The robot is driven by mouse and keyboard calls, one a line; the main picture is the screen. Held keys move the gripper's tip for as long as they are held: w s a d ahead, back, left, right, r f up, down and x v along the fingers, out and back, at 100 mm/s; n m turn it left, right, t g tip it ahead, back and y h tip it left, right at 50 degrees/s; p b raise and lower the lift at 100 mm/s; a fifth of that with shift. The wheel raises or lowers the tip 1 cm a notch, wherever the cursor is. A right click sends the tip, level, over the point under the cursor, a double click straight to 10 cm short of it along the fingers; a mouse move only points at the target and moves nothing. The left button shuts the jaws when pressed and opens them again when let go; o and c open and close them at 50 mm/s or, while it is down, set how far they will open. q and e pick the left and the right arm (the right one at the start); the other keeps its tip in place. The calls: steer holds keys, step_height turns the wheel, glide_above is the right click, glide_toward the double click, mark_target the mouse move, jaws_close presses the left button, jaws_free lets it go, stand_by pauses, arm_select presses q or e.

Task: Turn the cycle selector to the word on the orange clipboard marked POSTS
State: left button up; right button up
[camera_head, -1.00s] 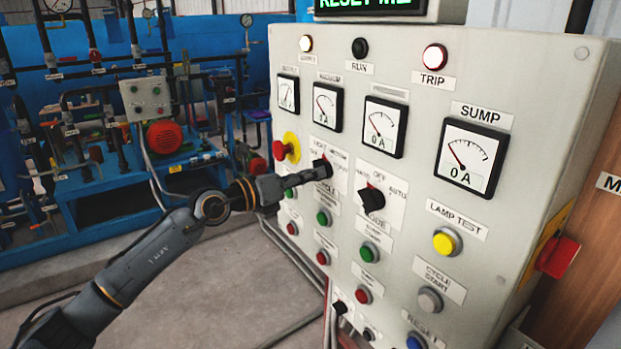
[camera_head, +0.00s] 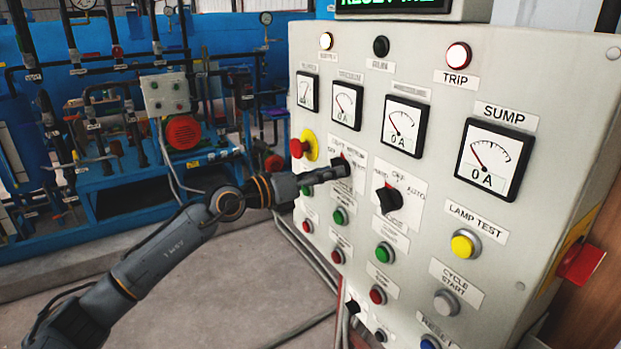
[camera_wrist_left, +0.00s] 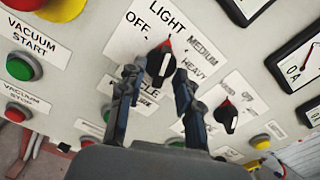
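The cycle selector is a black knob (camera_wrist_left: 160,63) with a white line and a red mark at its upper end. Around it are the words OFF, LIGHT, MEDIUM and HEAVY; the red mark points up, roughly toward LIGHT. The selector (camera_head: 341,163) also shows in the head view, partly behind my left gripper (camera_head: 332,173). In the wrist view the two fingers of my left gripper (camera_wrist_left: 156,76) stand apart, one on each side of the knob. I cannot tell whether they touch it.
A MODE knob (camera_head: 387,198) sits just right of the selector. A red emergency button (camera_head: 300,148) is to its left, meters above, and several push buttons such as the yellow LAMP TEST (camera_head: 465,243) below and right. Blue pump equipment (camera_head: 110,190) stands at the left.

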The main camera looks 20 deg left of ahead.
arm_select(q)
steer(key=v, duration=1.1)
steer(key=shift+s+a, duration=0.2)
steer(key=shift+f, duration=0.1)
